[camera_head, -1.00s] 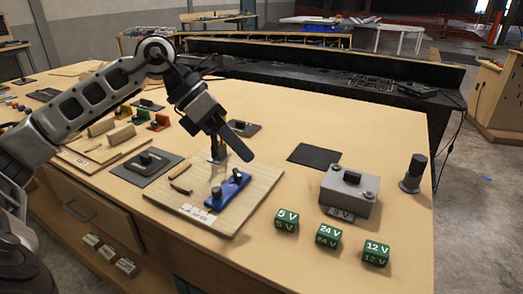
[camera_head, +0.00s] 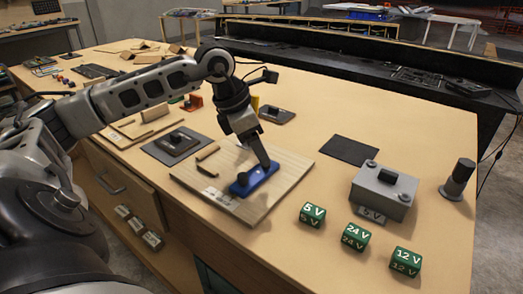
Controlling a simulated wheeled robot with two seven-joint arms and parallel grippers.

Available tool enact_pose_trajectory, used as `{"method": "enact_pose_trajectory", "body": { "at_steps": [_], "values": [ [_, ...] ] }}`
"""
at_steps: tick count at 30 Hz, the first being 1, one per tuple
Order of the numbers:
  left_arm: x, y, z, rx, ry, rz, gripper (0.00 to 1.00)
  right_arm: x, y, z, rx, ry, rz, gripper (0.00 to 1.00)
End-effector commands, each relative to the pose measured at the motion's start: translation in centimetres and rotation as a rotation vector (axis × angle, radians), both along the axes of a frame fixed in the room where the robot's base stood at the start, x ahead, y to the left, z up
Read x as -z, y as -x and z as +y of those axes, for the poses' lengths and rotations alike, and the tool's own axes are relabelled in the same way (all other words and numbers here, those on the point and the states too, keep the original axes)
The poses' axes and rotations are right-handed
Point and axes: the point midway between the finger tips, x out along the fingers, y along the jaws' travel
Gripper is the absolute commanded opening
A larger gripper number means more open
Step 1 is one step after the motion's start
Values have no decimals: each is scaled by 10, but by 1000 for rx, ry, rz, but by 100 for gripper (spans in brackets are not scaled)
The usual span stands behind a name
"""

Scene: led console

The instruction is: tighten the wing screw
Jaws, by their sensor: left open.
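A blue block (camera_head: 257,181) lies on a light wooden board (camera_head: 285,187) near the front of the workbench. A small dark knob, probably the wing screw (camera_head: 242,179), stands at the block's left end. My left gripper (camera_head: 264,163) reaches down from the upper left, with its fingertips over the right part of the blue block, to the right of the knob. It is open and holds nothing that I can see. The fingers overlap the block in view, so I cannot tell whether they touch it. My right gripper is out of view.
A grey box with a black switch (camera_head: 383,190) stands to the right, with a dark cylinder (camera_head: 458,180) beyond it. Green voltage blocks (camera_head: 356,237) line the front edge. A flat black pad (camera_head: 349,150) lies behind. A dark plate with a knob (camera_head: 176,145) lies left of the board.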

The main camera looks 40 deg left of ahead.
Motion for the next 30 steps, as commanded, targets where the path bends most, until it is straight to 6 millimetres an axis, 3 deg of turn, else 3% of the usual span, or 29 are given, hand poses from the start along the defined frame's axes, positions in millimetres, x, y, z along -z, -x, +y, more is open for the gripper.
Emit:
{"method": "enact_pose_trajectory", "body": {
  "at_steps": [6,16,21,30],
  "values": [
    [19,-7,-4,-1,1,1,58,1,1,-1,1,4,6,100],
    [22,-8,-5,-1,0,0,58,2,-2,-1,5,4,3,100],
    [22,-8,-5,-1,0,0,13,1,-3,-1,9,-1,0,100],
    [22,-8,-4,20,1,-1,13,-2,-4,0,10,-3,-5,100]
  ]
}}
